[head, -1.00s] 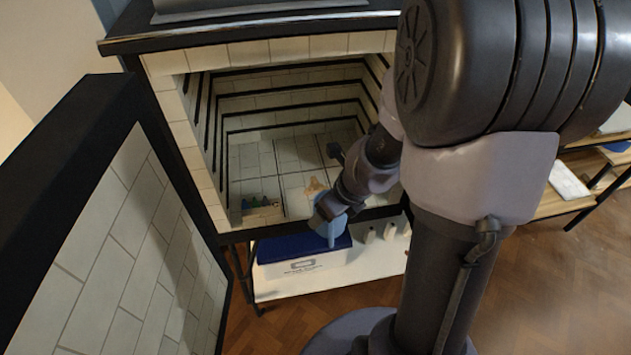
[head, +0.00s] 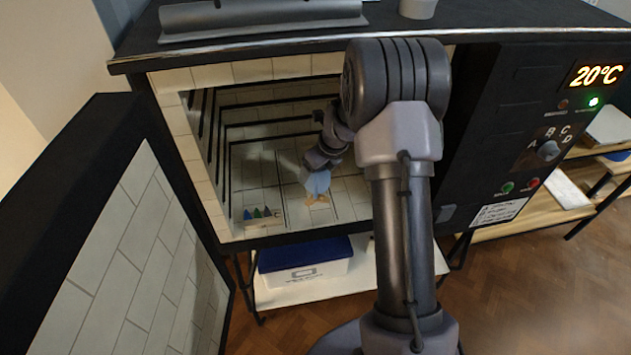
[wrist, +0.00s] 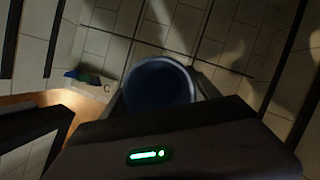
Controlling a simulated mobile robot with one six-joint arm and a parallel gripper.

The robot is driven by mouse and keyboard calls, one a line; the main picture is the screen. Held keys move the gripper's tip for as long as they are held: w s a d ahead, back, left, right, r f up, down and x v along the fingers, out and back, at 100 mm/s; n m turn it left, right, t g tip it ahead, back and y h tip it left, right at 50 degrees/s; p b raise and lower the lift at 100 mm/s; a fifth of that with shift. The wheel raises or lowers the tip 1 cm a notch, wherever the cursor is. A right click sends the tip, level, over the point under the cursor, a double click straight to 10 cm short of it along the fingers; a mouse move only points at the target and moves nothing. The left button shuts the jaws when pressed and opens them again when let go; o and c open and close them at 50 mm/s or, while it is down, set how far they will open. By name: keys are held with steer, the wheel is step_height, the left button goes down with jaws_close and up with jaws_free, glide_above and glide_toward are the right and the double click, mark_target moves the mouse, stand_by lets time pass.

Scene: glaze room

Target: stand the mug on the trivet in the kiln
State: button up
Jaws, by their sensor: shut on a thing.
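The blue mug (head: 318,183) is inside the open kiln (head: 178,110), held in my gripper (head: 318,172). In the wrist view the mug (wrist: 158,82) shows its round dark opening, with a finger of my gripper (wrist: 162,90) on either side, shut on it. The tan trivet (head: 316,201) lies on the tiled kiln floor, just under and in front of the mug in the head view, and is partly covered by it. I cannot tell whether the mug touches the trivet. The wrist view does not show the trivet clearly; the mug and gripper block that area.
The kiln door (head: 120,240) is open at left. Bare floor tiles lie around the trivet. A blue-lidded box (head: 305,262) sits below.

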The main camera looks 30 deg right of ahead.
steer(key=f+b, duration=0.2)
steer(key=f, duration=0.3)
steer(key=shift+w+d+b, duration=0.1)
steer(key=shift+w+b, duration=0.15)
steer(key=shift+b, duration=0.15)
steer(key=shift+r, duration=0.25)
steer(key=shift+f, duration=0.1)
steer(key=o, duration=1.7)
steer(key=shift+s, duration=0.1)
steer(key=shift+c, duration=0.2)
steer(key=p+v, duration=0.5)
steer(key=v, duration=0.7)
steer(key=shift+s, duration=0.1)
